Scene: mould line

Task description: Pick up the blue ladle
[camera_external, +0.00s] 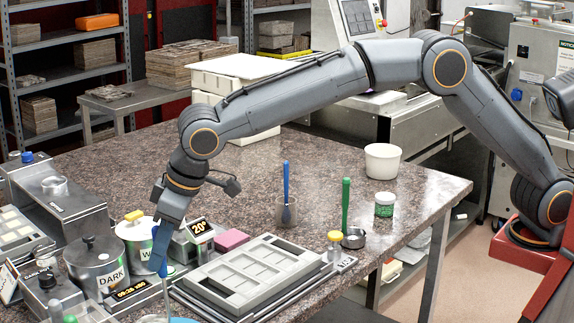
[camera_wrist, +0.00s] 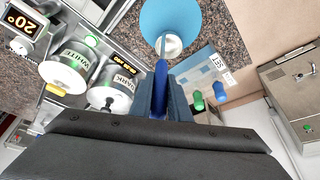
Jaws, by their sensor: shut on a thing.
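The blue ladle (camera_wrist: 160,78) has a blue handle and a thin metal shaft. In the wrist view its handle stands between the fingers of my gripper (camera_wrist: 163,92), which is shut on it.
Pots marked DARK (camera_external: 97,268) and WHITE (camera_external: 136,243) stand close left of my gripper. A grey mould (camera_external: 250,272) lies to the right. A blue-handled tool (camera_external: 287,185) and a green-handled one (camera_external: 346,200) stand upright further right.

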